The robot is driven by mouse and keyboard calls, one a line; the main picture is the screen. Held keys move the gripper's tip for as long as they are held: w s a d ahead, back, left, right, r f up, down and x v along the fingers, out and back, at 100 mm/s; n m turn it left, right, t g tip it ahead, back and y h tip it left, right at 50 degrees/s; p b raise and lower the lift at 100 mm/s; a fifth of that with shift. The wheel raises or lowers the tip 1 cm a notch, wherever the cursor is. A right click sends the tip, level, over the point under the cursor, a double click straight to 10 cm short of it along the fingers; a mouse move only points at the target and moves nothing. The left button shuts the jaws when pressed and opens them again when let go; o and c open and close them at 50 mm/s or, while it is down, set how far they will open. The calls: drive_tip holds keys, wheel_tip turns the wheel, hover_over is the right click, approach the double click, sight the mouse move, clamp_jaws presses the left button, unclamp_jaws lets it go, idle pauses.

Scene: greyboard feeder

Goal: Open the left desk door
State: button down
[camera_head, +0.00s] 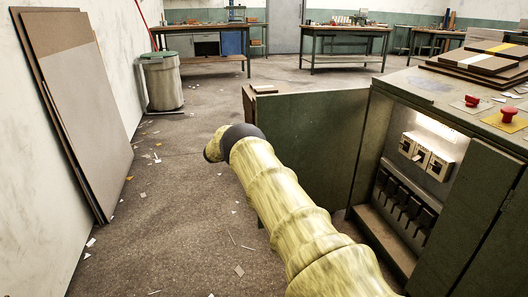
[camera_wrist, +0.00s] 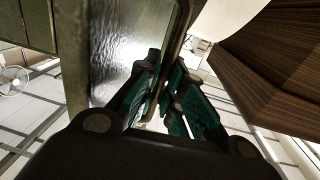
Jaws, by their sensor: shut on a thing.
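The left desk door (camera_head: 315,130) is a dark green panel. In the head view it stands swung out to the left of the desk, and the compartment beside it is exposed. In the wrist view a shiny panel face (camera_wrist: 120,45), seemingly this door, fills the upper left. A thin bent bar handle (camera_wrist: 183,28) runs down beside it. My gripper (camera_wrist: 166,80), with green finger pads, is closed around the handle. In the head view my yellow arm reaches past the door's lower left, and my gripper is hidden there.
The desk (camera_head: 425,85) stands at the right, with red buttons (camera_head: 508,113) on top and switches (camera_head: 423,157) inside. Boards (camera_head: 75,110) lean on the left wall, and a bin (camera_head: 162,82) stands farther back. The floor between the boards and door is open, with scattered scraps.

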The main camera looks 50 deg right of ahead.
drive_tip(key=c, duration=1.9)
unclamp_jaws()
drive_tip(key=shift+s+d, duration=0.25)
drive_tip(key=shift+c, duration=0.2)
drive_tip(key=shift+o, duration=0.6)
drive_tip(key=shift+s+d, duration=0.15)
drive_tip(key=shift+d, duration=0.05)
drive_tip(key=v, duration=1.2)
drive_tip(key=shift+w+a, duration=0.25)
drive_tip(key=shift+w, duration=0.05)
drive_tip(key=shift+f, duration=0.15)
